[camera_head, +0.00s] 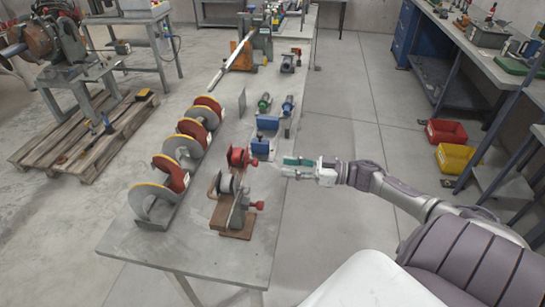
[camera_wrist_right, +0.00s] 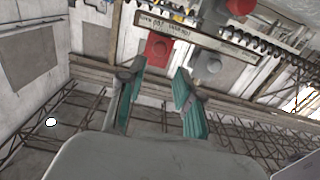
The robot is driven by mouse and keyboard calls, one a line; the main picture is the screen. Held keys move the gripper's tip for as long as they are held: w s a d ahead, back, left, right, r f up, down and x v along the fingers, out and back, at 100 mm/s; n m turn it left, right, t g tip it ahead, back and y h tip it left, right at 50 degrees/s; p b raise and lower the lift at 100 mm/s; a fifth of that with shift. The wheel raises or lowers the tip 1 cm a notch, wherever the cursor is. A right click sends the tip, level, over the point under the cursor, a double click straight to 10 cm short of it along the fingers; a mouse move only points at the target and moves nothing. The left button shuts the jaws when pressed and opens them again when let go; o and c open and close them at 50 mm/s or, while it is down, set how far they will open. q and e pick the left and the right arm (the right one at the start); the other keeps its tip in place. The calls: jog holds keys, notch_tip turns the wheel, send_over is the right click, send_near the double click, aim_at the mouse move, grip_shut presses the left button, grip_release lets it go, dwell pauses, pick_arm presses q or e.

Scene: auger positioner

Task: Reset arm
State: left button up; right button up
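My right gripper (camera_head: 286,166) reaches in from the right over the edge of the grey workbench, close to the red knob (camera_head: 254,162) of a red fixture (camera_head: 237,156). In the right wrist view its two teal-padded fingers (camera_wrist_right: 160,98) stand apart with nothing between them. A red block (camera_wrist_right: 158,48) shows beyond the fingertips, and a round red knob (camera_wrist_right: 240,7) is at the top. A second fixture (camera_head: 235,203) with a grey body and red knob sits on a brown base nearer the front. An auger (camera_head: 178,150) of red, grey and yellow-edged discs lies left of them. My left gripper is not in view.
The bench (camera_head: 150,243) has bare room at its front. Green and blue tools (camera_head: 265,103) stand farther back. Red (camera_head: 446,131) and yellow (camera_head: 455,157) bins and another bench (camera_head: 480,55) are at the right. A pallet (camera_head: 85,135) lies at left.

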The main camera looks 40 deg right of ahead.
jog(key=shift+v, duration=1)
jog(key=s+f+m+g+h, duration=0.15)
jog(key=s+f+h, duration=0.25)
jog(key=f, duration=0.7)
jog(key=s+f+m+h, duration=0.3)
jog(key=s+f+h, duration=0.1)
jog(key=f, duration=0.8)
jog(key=s+f+m+g+h, duration=0.1)
jog(key=s+f+m+h, duration=0.25)
jog(key=f, duration=0.75)
jog(key=s+a+f+g, duration=0.3)
jog(key=s+a+f, duration=0.3)
jog(key=s, duration=0.3)
jog(key=s+a+f+n+g, duration=0.1)
jog(key=s+a+f+g, duration=0.3)
jog(key=s, duration=0.5)
jog(key=s+a+f+n+g, duration=0.1)
jog(key=s+a+f+g, duration=0.2)
jog(key=s+a+f, duration=0.5)
jog(key=s+a, duration=0.1)
jog(key=a, duration=0.1)
jog(key=shift+a, duration=0.3)
